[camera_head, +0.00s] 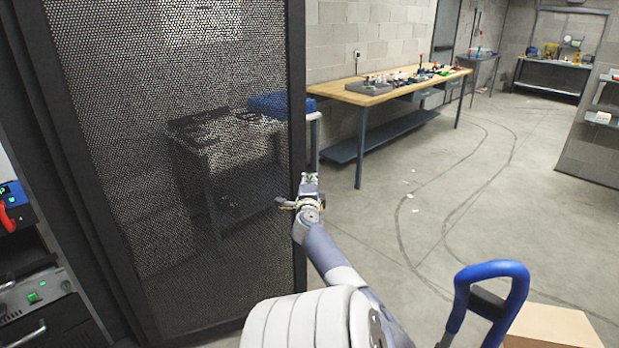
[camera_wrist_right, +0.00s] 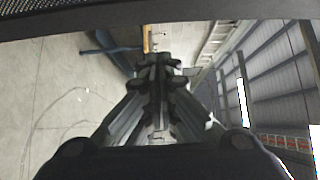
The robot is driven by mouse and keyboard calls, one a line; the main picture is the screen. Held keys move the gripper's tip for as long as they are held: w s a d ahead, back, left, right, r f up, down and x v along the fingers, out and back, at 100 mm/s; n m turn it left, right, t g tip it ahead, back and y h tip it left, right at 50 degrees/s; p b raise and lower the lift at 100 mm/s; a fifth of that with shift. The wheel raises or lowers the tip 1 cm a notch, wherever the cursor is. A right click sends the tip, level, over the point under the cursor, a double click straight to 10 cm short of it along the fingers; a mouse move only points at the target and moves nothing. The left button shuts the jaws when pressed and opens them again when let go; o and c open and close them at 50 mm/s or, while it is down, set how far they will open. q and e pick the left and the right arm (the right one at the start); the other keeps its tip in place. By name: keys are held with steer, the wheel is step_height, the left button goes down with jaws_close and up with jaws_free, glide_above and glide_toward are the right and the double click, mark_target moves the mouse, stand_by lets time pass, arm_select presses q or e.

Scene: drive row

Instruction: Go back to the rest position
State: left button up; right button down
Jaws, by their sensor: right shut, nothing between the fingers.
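My right arm reaches forward from the bottom middle of the head view. Its gripper (camera_head: 309,178) is shut and empty, right by the free edge of a black mesh door (camera_head: 170,150). I cannot tell whether it touches the door frame. In the right wrist view the fingers (camera_wrist_right: 160,68) are together with nothing between them, and a dark edge crosses the top. My left gripper is not in view.
The rack (camera_head: 35,285) with lit units stands at the left. A wooden-topped workbench (camera_head: 375,90) stands along the wall. A blue handle (camera_head: 490,272) and a cardboard box (camera_head: 555,328) are at the lower right. The floor (camera_head: 430,215) beyond is open.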

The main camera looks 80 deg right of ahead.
steer(key=shift+s+a, duration=0.1)
steer(key=shift+a, duration=0.65)
steer(key=shift+f, duration=0.15)
